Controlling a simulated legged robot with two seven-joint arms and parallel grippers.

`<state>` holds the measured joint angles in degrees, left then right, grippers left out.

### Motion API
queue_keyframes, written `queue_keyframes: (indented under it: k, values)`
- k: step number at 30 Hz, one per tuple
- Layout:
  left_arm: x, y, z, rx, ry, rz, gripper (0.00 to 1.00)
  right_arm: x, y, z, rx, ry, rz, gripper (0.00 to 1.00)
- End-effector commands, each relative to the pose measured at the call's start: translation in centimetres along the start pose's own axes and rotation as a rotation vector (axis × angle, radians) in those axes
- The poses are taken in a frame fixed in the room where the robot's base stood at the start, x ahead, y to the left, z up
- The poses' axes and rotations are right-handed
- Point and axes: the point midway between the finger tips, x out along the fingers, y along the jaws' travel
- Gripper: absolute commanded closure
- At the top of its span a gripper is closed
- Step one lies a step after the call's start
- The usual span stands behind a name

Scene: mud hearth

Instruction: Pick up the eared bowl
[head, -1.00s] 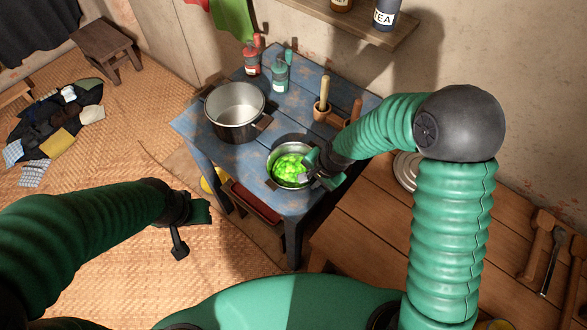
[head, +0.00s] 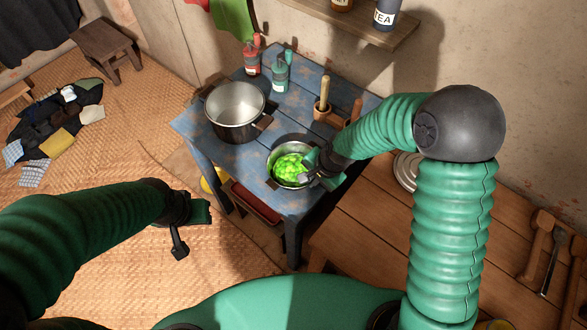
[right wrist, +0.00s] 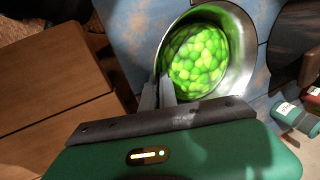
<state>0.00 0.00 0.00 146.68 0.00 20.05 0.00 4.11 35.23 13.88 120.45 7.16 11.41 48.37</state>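The eared bowl (head: 273,161) is a round metal bowl holding several bright green lumps, at the front of the blue table. In the right wrist view the bowl (right wrist: 242,75) fills the upper middle. My right gripper (head: 316,174) is at its right side; in the right wrist view its two fingers (right wrist: 160,92) are close together at the bowl's rim, apparently shut on its near ear, which they mostly hide. My left gripper (head: 190,222) is away from the table, above the woven floor mat; its finger gap does not show clearly.
A larger pot (head: 236,112) stands left of the bowl on the blue table (head: 200,145). A red bottle (head: 252,62), a green bottle (head: 280,75) and a mortar (head: 327,113) are behind. A wooden bench (head: 360,225) with tools adjoins at right; a shelf (head: 350,25) overhangs.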

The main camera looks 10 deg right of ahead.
Motion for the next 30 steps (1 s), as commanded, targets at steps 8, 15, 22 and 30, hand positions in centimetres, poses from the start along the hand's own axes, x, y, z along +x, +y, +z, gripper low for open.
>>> queue_keyframes:
  k: [8, 15, 22, 30]
  values:
    - [0.0, 0.0, 0.0, 0.0, 0.0, 0.0, 0.64, 0.0, 0.1, 0.0, 0.001, -0.001, 0.002, 1.0]
    - [0.0, 0.0, 0.0, 0.0, 0.0, 0.0, 0.64, 0.0, 0.0, 0.0, 0.0, -0.001, 0.001, 1.0]
    - [0.0, 0.0, 0.0, 0.0, 0.0, 0.0, 0.64, -0.1, 0.0, 0.0, 0.0, -0.001, 0.001, 1.0]
    - [0.0, 0.0, 0.0, 0.0, 0.0, 0.0, 0.64, -1.3, -0.4, 0.0, 0.0, 0.001, -0.001, 1.0]
